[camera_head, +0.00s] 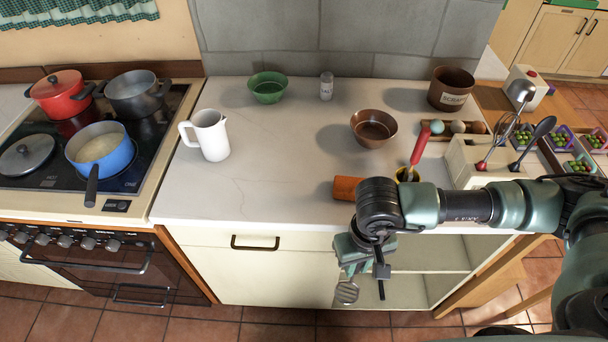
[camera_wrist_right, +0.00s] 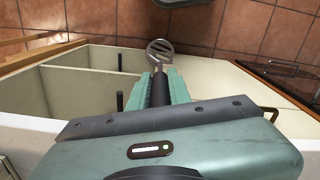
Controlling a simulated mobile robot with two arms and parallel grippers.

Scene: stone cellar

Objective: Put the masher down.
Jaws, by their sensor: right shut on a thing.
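My right gripper (camera_head: 362,262) hangs in front of the counter's front edge, before the open cabinet. It is shut on the masher (camera_head: 347,292), whose slotted metal head points down toward the floor. The right wrist view shows the masher's head (camera_wrist_right: 160,48) beyond the fingers, with its black handle between them. The masher touches nothing else that I can see. The pale stone counter (camera_head: 265,190) stands behind the gripper. My left gripper is not in view.
A white jug (camera_head: 210,135), green bowl (camera_head: 268,86), shaker (camera_head: 326,87), brown bowl (camera_head: 373,128) and brown pot (camera_head: 451,88) stand on the counter. An orange object (camera_head: 346,188) lies near its front edge. A utensil holder (camera_head: 470,163) is right. The counter's left front is clear.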

